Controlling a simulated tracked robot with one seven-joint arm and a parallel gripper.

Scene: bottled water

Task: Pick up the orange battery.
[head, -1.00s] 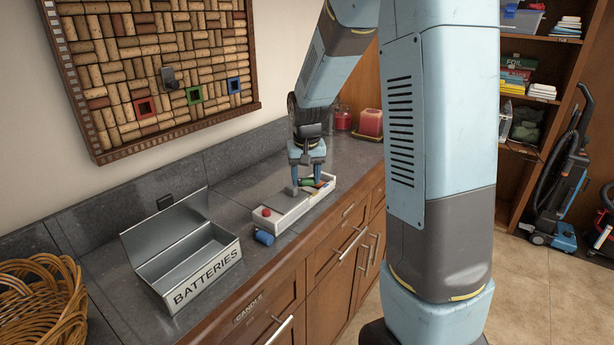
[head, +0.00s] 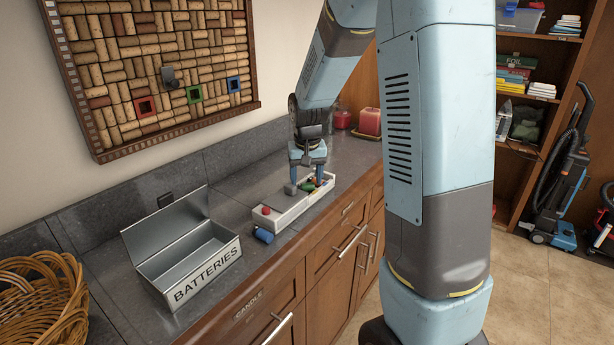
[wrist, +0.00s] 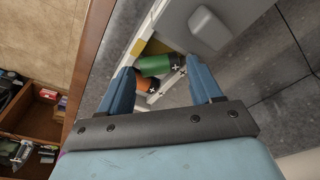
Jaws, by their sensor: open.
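The orange battery (wrist: 147,84) lies in a white tray, partly under and beside a green battery (wrist: 155,65) in the wrist view. My gripper (wrist: 160,66) is open and empty, with one blue finger on each side of the two batteries. In the head view my gripper (head: 306,186) is low over the far part of the white tray (head: 283,222). The green battery (head: 308,187) shows between the fingers there. The orange battery is hard to make out in the head view.
An open metal box marked BATTERIES (head: 205,275) stands to the left. A blue cylinder (head: 264,235) lies on the counter by the tray. A wicker basket (head: 40,305) is at the near left. Red candles (head: 369,121) stand behind my gripper.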

